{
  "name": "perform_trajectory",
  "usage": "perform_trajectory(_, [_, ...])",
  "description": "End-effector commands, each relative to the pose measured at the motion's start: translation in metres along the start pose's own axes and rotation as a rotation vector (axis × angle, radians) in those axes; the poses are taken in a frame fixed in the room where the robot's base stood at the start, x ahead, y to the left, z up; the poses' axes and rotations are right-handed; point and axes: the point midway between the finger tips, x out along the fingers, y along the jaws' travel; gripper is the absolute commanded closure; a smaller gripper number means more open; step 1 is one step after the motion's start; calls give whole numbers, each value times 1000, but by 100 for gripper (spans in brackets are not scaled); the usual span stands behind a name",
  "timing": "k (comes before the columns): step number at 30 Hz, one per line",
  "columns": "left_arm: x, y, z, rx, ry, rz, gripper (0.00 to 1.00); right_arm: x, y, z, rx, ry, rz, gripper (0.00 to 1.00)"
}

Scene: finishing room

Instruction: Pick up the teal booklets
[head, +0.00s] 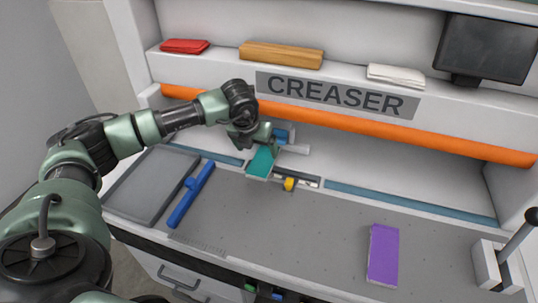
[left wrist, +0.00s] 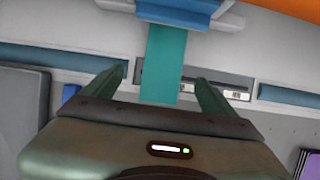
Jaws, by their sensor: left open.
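The teal booklets (head: 261,162) show as one flat teal piece at the middle of the creaser, partly covered by my left gripper. In the left wrist view the teal piece (left wrist: 165,50) runs down from under a blue part of the creaser and lies between my fingers as seen from there. I cannot tell how many booklets there are. My left gripper (head: 265,147) is right over the booklets, open, with its fingers apart on either side of the teal in the wrist view. My right gripper is not in view.
A purple booklet or pad (head: 383,254) lies on the grey bed at right. A blue bar (head: 191,194) and grey plate (head: 150,186) lie at left. A yellow knob (head: 290,184) is close by. An orange bar (head: 400,143) crosses above. A lever (head: 515,238) stands far right.

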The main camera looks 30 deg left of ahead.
Motion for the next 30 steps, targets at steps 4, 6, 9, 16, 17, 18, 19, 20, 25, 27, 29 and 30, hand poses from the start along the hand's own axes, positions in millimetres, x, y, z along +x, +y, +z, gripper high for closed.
perform_trajectory(4, [12, 3, 1, -3, 4, 12, 13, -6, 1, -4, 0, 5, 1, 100])
perform_trajectory(6, [20, 2, 1, -2, 4, 11, 13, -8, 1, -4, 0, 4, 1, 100])
perform_trajectory(9, [30, 0, 3, -2, 3, 10, 13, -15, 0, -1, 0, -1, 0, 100])
perform_trajectory(16, [62, -6, 6, 0, 4, 8, 13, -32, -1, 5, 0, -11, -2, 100])
perform_trajectory(17, [66, -6, 6, -1, 3, 8, 13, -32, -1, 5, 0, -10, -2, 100])
perform_trajectory(18, [70, -6, 6, 0, 3, 8, 13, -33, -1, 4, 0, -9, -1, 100])
perform_trajectory(19, [72, -6, 6, 0, 2, 7, 13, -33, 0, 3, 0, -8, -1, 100])
perform_trajectory(20, [74, -6, 6, 0, 2, 7, 13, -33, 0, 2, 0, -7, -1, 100])
perform_trajectory(25, [77, -6, 6, 1, 1, 6, 13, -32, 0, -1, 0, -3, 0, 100])
perform_trajectory(27, [77, -6, 5, 1, 1, 6, 13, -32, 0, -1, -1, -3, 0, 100])
perform_trajectory(29, [76, -6, 6, 1, 1, 6, 27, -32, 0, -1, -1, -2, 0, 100])
perform_trajectory(30, [76, -6, 6, 1, 1, 6, 38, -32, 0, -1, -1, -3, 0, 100])
